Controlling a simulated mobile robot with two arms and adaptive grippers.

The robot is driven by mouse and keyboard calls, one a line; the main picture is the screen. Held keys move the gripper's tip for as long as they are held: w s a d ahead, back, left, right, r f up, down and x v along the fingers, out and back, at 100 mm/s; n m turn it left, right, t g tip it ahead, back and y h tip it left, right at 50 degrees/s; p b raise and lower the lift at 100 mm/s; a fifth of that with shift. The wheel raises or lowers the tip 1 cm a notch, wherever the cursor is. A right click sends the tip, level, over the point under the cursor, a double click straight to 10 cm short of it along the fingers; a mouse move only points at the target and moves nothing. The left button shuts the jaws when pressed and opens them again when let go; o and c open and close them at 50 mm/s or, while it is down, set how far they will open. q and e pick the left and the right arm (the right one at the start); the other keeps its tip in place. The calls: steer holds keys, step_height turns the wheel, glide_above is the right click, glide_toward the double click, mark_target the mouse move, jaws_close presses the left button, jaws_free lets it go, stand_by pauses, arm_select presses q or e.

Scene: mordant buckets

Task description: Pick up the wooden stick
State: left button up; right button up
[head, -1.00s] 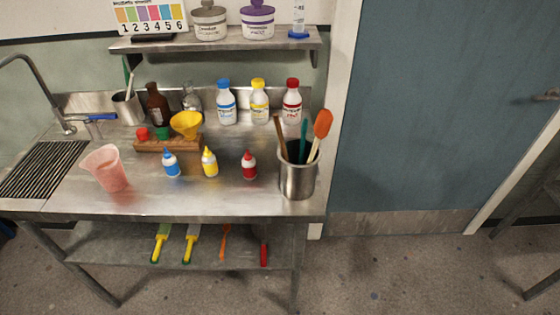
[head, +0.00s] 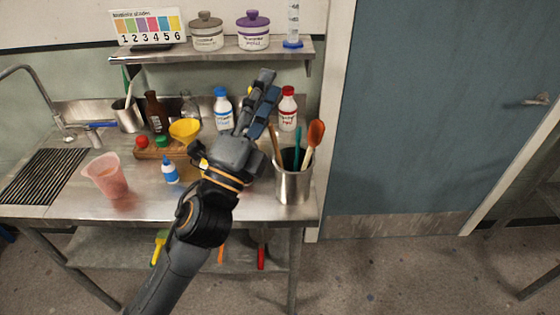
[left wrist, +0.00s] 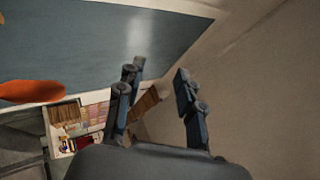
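The wooden stick (head: 276,145) leans in a metal cup (head: 293,187) on the steel bench, with a teal-handled tool (head: 297,147) and an orange spatula (head: 315,133). My left gripper (head: 269,83) is above and just left of the cup in the head view, its fingers pointing up and away. In the left wrist view the fingers (left wrist: 160,74) are apart. A brown wooden end (left wrist: 149,101), apparently the stick's, shows between them beyond the palm; I cannot tell if it touches a finger. The orange spatula (left wrist: 30,92) shows at left. My right gripper is not in view.
Blue-capped (head: 222,108) and red-capped (head: 288,108) bottles stand at the back. A yellow funnel (head: 184,130), a pink beaker (head: 107,178) and a small blue bottle (head: 170,171) are at left. A wall shelf (head: 215,52) hangs above.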

arm_select(q)
steer(key=s+d+r+m+g+h, duration=0.3)
steer(key=d+m+g+h, duration=0.25)
steer(key=m, duration=0.45)
steer(key=s+d+r+m+g+h, duration=0.35)
steer(key=m+g+h, duration=0.3)
steer(key=m, duration=0.25)
steer(key=s+d+f+m+g+y, duration=0.3)
steer(key=s+d+m+g, duration=0.4)
steer(key=m+g, duration=0.55)
steer(key=m+t+y, duration=0.8)
steer(key=m+y, duration=0.4)
steer(key=y, duration=0.8)
glide_toward(275, 143)
steer(key=p+x, duration=0.2)
steer(key=x, duration=0.4)
steer(key=shift+d+f+p, duration=0.1)
steer(key=shift+f+p, duration=0.05)
steer(key=shift+p, duration=0.35)
steer(key=p+x, duration=0.2)
steer(key=x, duration=0.2)
steer(key=shift+w+f, duration=0.25)
steer(key=shift+f, duration=0.15)
jaws_close()
